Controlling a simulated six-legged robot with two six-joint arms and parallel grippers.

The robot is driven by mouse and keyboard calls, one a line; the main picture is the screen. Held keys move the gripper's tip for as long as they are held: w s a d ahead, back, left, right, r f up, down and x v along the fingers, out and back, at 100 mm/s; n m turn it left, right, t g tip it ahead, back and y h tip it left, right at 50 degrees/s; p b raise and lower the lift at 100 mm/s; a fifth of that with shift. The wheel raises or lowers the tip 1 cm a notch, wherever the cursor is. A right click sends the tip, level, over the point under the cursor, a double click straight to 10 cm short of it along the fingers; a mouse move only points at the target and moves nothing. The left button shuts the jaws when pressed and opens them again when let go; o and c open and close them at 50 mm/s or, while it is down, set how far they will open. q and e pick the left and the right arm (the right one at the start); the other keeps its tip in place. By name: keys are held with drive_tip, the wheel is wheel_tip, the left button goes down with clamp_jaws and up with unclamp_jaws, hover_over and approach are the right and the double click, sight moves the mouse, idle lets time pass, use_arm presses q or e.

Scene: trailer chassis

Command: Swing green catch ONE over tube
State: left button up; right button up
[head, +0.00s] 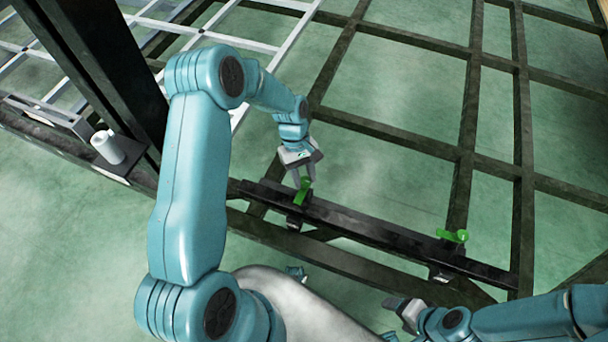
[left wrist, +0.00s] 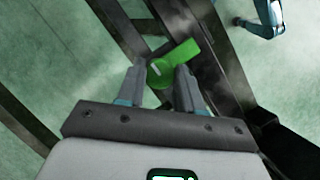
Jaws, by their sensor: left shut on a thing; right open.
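A green catch (head: 302,192) stands at the left part of the dark tube (head: 365,228). My left gripper (head: 303,178) reaches down from above and is shut on this catch. In the left wrist view the catch (left wrist: 172,66) sits between the fingertips (left wrist: 165,75), its flat arm pointing up and to the right. A second green catch (head: 452,236) is near the tube's right end, untouched. I see no label telling which catch is ONE. My right gripper (head: 396,308) is low at the right, open and apart from both catches.
A dark steel grid frame (head: 465,150) extends behind the tube, with green floor showing through its gaps. A thick dark post (head: 110,70) rises at the left, with a white cylinder (head: 108,147) beside it. A light grey grid (head: 225,38) lies at the upper left.

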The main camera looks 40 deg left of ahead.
use_arm(q)
drive_tip(key=shift+w, duration=0.1)
drive_tip(key=o, duration=1)
drive_tip(key=shift+r, duration=0.1)
drive_tip(key=p+v, duration=0.2)
drive_tip(key=v, duration=1.4)
drive_tip(key=shift+a, duration=0.1)
